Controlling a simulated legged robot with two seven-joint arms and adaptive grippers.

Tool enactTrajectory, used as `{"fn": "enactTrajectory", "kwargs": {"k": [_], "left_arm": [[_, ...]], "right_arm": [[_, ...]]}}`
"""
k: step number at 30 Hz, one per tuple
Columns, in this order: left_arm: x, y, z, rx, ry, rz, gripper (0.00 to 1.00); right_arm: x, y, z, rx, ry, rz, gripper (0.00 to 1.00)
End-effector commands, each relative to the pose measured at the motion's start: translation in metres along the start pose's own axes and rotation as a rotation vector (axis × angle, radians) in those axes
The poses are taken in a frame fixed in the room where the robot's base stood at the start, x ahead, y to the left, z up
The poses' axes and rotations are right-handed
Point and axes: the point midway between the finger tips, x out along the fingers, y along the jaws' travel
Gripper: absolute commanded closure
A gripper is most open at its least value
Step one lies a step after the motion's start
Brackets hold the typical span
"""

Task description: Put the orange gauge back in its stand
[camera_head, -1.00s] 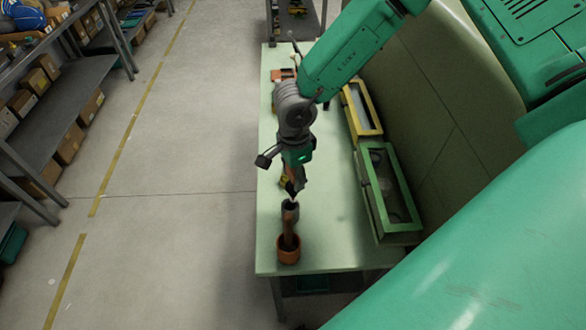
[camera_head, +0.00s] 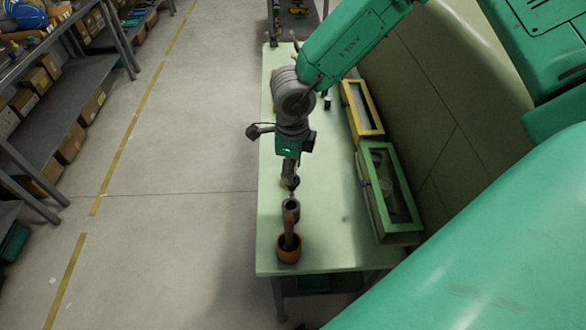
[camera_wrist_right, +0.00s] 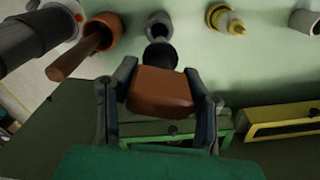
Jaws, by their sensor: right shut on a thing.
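My right gripper (camera_head: 290,176) hangs over the green-topped table. In the right wrist view its fingers (camera_wrist_right: 161,92) are shut on the orange gauge (camera_wrist_right: 160,92), seen as an orange block. A dark round piece (camera_wrist_right: 160,54) shows just beyond the block; I cannot tell whether it is part of the gauge. Past it is a small grey cup-like holder (camera_wrist_right: 160,22), perhaps the stand. In the head view this grey cup (camera_head: 291,205) stands just in front of the gripper. The gauge is mostly hidden there. My left gripper is not in view.
An orange-brown pot (camera_head: 289,250) with a brown stick stands close by the cup. A yellow-and-white bottle-like item (camera_wrist_right: 228,20) stands to the right in the wrist view. Green-framed (camera_head: 388,195) and yellow-framed (camera_head: 362,108) boxes line the table's right side. The table's front right is clear.

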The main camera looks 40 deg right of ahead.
Motion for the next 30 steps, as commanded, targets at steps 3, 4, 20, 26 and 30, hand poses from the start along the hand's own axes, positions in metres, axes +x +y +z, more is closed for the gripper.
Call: {"fn": "enactTrajectory", "kwargs": {"k": [3, 4, 20, 26, 30], "left_arm": [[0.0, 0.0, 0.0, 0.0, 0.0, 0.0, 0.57], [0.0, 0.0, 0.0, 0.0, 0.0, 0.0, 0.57], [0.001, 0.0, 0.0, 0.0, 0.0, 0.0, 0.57], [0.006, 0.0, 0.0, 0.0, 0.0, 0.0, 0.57], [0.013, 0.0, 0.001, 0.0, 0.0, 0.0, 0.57]], "right_arm": [[-0.005, 0.001, 0.001, 0.153, -0.001, -0.001, 1.0], [-0.006, 0.001, 0.002, 0.182, -0.001, -0.001, 1.0], [-0.007, 0.002, 0.002, 0.28, -0.001, -0.001, 1.0], [0.005, 0.002, 0.002, 0.279, 0.0, -0.001, 1.0], [0.02, 0.002, 0.001, 0.278, 0.001, 0.0, 1.0]]}}
